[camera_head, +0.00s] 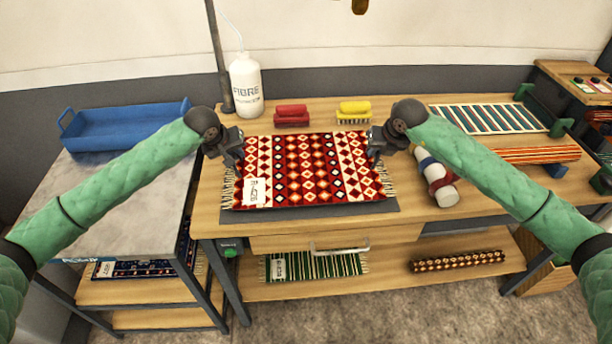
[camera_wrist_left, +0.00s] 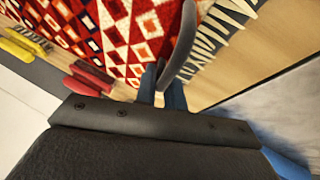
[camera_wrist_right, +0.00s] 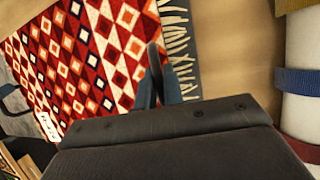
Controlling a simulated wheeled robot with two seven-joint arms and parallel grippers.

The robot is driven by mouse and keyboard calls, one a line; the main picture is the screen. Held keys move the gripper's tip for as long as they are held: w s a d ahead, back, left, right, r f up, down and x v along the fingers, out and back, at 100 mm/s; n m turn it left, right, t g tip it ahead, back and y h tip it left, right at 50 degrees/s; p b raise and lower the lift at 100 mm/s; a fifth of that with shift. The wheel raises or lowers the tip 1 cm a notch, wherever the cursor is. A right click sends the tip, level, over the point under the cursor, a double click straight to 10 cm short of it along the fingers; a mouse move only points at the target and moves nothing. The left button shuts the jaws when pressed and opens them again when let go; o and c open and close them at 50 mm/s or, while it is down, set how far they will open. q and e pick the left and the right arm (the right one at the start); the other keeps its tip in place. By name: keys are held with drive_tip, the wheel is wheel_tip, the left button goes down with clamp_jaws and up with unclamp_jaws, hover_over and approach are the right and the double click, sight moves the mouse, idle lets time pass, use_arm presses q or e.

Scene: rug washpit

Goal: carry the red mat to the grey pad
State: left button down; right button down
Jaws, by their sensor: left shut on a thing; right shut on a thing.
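The red mat (camera_head: 312,168), patterned with diamonds and fringed at both short ends, is spread flat over the grey pad (camera_head: 330,214). The pad shows along the mat's front edge and, in the right wrist view, beside the fringe (camera_wrist_right: 176,45). I cannot tell whether the mat touches the pad or hangs just above it. A white label (camera_head: 257,192) is at its front left corner. My left gripper (camera_head: 236,160) is shut on the mat's left edge. My right gripper (camera_head: 375,155) is shut on its right edge. The fingertips are partly hidden in the wrist views.
Red (camera_head: 291,115) and yellow (camera_head: 353,112) brushes stand behind the mat, with a white bottle (camera_head: 246,84) at back left. A strapped white roll (camera_head: 437,178) lies to the right, near my right forearm. A blue tray (camera_head: 125,128) sits on the left table.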

use_arm(q)
drive_tip(key=shift+a+f+b, duration=0.2)
drive_tip(key=shift+f+b, duration=0.4)
drive_tip(key=shift+f, duration=0.05)
use_arm(e)
drive_tip(key=shift+d+f, duration=0.2)
drive_tip(key=shift+f, duration=0.45)
use_arm(q)
drive_tip(key=shift+f+b, duration=0.55)
drive_tip(key=shift+f, duration=0.05)
use_arm(e)
drive_tip(key=shift+f, duration=0.65)
use_arm(q)
drive_tip(key=c, duration=1.5)
unclamp_jaws()
use_arm(e)
drive_tip(key=c, duration=1.5)
unclamp_jaws()
drive_tip(key=shift+r, duration=0.1)
use_arm(q)
drive_tip(key=shift+d+r, duration=0.1)
use_arm(e)
drive_tip(key=shift+a, duration=0.1)
use_arm(q)
drive_tip(key=shift+s, duration=0.1)
